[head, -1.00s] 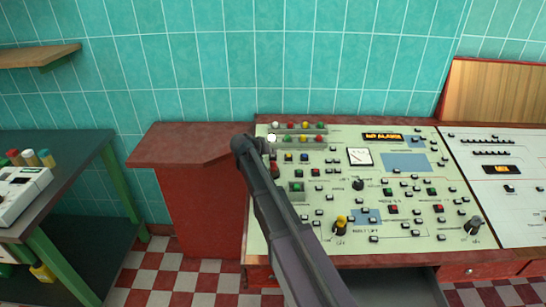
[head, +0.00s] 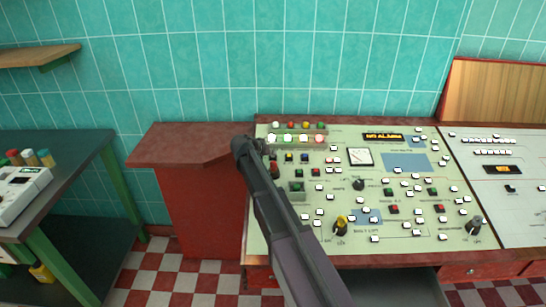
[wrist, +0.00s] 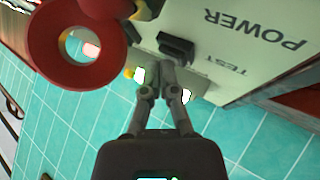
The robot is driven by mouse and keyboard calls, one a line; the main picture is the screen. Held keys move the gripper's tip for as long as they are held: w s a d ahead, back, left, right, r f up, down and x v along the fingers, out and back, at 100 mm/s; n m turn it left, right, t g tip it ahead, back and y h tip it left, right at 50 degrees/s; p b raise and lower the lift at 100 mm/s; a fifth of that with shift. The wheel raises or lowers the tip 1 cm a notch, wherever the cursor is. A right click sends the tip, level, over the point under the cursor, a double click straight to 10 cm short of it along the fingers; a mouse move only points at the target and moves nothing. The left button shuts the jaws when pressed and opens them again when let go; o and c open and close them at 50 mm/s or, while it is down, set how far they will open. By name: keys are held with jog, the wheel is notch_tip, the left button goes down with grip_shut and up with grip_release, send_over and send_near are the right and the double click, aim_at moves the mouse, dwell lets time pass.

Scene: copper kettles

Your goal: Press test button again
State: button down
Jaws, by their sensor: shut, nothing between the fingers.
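The cream control panel (head: 330,205) stands in the head view, with many small indicators lit bright white and a row of lamps (head: 304,139) glowing white, green and red at its upper left.
A thick red ring (wrist: 72,42) is close to my fingers in the wrist view. The display (head: 383,135) is lit amber. A red cabinet (head: 195,145) adjoins the panel's left, and a green-framed table (head: 95,155) stands further left.

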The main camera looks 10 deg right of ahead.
dwell(0.4)
jog(key=shift+s+r+p, duration=0.15)
jog(key=shift+r+p, duration=0.6)
jog(key=shift+p, duration=0.05)
jog(key=shift+s+a+r+p, duration=0.1)
jog(key=shift+s+r+p, duration=0.15)
jog(key=shift+r+p, duration=1)
jog(key=shift+s+r+p, duration=0.25)
jog(key=shift+r+p, duration=0.95)
jog(key=shift+r, duration=0.05)
dwell(4.3)
